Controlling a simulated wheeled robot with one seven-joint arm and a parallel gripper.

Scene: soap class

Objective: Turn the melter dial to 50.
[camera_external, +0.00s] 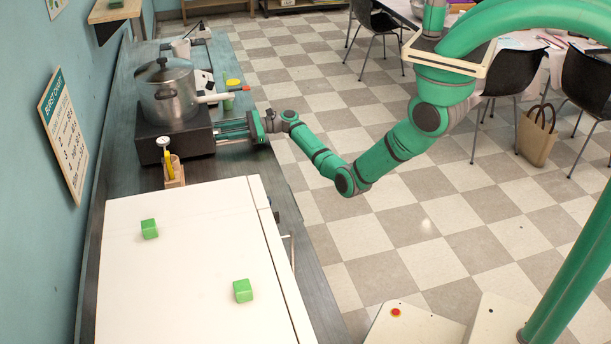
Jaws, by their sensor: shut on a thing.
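The melter (172,150) is a dark box on the counter at the upper left, with a lidded steel pot (166,92) on top. My gripper (217,130) reaches in from the right, level, with its fingertips at the melter's right-hand face. It is shut on the dial there. The dial itself is hidden by the fingers and the angle, and its reading cannot be seen.
A small wooden holder (174,180) with a yellow-stemmed tool stands close in front of the melter. Small items lie behind my gripper. The tiled floor beside the counter is clear.

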